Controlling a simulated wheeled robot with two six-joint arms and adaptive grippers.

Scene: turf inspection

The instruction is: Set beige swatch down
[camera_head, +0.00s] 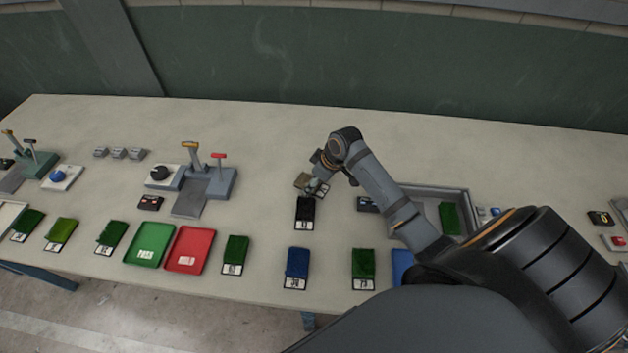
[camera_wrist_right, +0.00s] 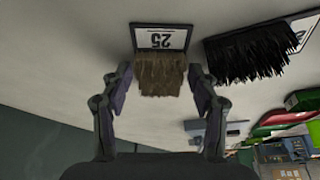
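The beige swatch (camera_head: 303,181) is a tan turf piece with a white card marked 25. It appears to lie flat on the table just behind the black swatch (camera_head: 305,210). In the right wrist view the beige swatch (camera_wrist_right: 161,76) is between the fingertips of my right gripper (camera_wrist_right: 161,72). Narrow gaps seem to show on both sides, so the fingers look open around it. In the head view my right gripper (camera_head: 312,178) is low over the swatch and hides part of it. My left gripper is not in view.
The light table (camera_head: 270,140) is clear behind the swatch. Green (camera_head: 153,227) and red (camera_head: 207,230) trays stand left of it. A grey tray (camera_head: 467,200) with a green swatch (camera_head: 449,218) stands right. Blue (camera_head: 297,262) and green (camera_head: 363,263) swatches line the front.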

